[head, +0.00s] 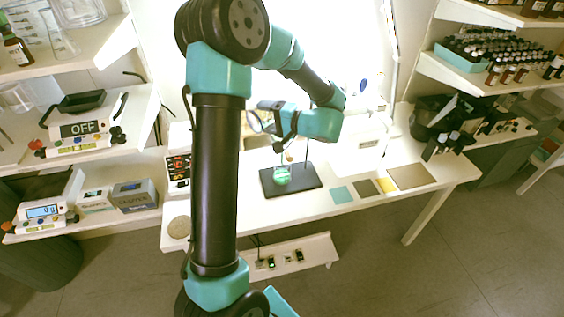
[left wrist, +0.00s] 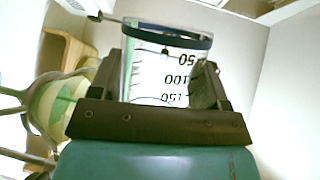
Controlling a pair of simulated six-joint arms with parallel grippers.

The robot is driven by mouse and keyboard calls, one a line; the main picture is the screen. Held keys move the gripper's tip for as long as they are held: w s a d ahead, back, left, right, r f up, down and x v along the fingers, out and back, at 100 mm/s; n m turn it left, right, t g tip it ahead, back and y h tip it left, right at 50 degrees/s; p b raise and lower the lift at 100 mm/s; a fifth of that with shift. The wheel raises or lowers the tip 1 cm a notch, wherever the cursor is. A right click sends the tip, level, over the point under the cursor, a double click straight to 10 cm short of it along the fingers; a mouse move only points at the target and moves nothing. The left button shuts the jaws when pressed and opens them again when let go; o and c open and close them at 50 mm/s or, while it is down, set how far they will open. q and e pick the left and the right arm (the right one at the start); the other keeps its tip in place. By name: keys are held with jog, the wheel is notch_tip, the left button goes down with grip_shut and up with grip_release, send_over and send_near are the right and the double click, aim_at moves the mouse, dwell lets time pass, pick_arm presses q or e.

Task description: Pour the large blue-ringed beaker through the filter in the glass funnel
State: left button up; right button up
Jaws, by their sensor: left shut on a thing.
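My left gripper (head: 277,121) is shut on a clear glass beaker (head: 257,122), high above the white table. A green-and-white rounded thing (left wrist: 62,105) is beside the gripper. The funnel and filter are not clear in either view. My right gripper is not in view.
A green-tinted glass vessel (head: 282,176) is on a black stand base (head: 306,184) below the gripper. Coloured flat squares (head: 366,188) lie to its right on the table. Shelves with balances (head: 85,130) stand at left, bottle racks (head: 480,55) at right.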

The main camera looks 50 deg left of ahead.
aim_at(268, 126)
pick_arm(q)
jog(key=shift+w+r+m+g, duration=0.25)
jog(key=shift+r+m+g, duration=0.05)
jog(key=shift+m, duration=0.3)
dwell(2.4)
dwell(0.6)
jog(key=shift+s+f+n+t+h, duration=0.35)
jog(key=shift+f+n+t, duration=0.2)
jog(key=shift+n, duration=0.55)
jog(key=shift+s+f, duration=0.1)
jog(key=shift+s, duration=0.05)
jog(key=s+n+t, duration=0.1)
jog(key=n, duration=0.1)
jog(key=s+f+n+t+h, duration=0.1)
jog(key=n, duration=0.1)
jog(key=shift+s+a+f+n+t, duration=0.1)
jog(key=shift+s+f+n+t, duration=0.4)
jog(key=shift+f+n+t, duration=0.4)
jog(key=shift+s+f+n+t, duration=0.5)
jog(key=shift+n+t, duration=0.15)
jog(key=shift+n, duration=0.45)
